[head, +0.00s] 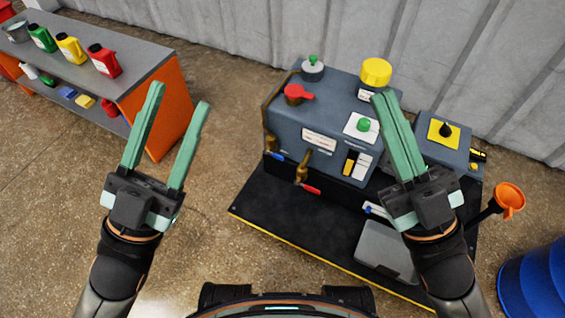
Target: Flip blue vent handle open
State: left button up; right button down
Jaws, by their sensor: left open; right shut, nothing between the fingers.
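A small blue handle (275,155) sits low on the left front of the grey-blue furnace unit (325,115), beside a brass pipe. My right gripper (384,96) is shut and empty. Its fingers overlap the furnace's right side in the picture and hide part of it.
A red handle (311,189) hangs under a brass valve (303,168). A red knob (298,93), a green button (363,125) and a yellow cap (376,71) are on the unit. A bench (135,85) with bottles stands left; a blue drum (535,285) stands right. Floor between bench and furnace is clear.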

aim_at(277, 157)
jog(key=j+z, duration=0.1)
jog(key=z, duration=0.25)
jog(key=j+z, duration=0.15)
jog(key=z, duration=0.25)
jog(key=j+z, duration=0.15)
jog(key=z, duration=0.2)
jog(key=j+z, duration=0.35)
jog(key=k+j+z, duration=0.1)
jog(key=j+z, duration=0.2)
jog(key=j, duration=0.2)
jog(key=k+j+z, duration=0.1)
jog(key=j, duration=0.5)
jog(key=k+j+z, duration=0.15)
jog(key=j, duration=0.15)
jog(key=k+j, duration=0.15)
jog(key=j, duration=0.25)
jog(key=k+j, duration=0.2)
jog(key=j, duration=0.2)
jog(key=i+j, duration=0.4)
jog(key=j+z, duration=0.05)
jog(key=j, duration=0.05)
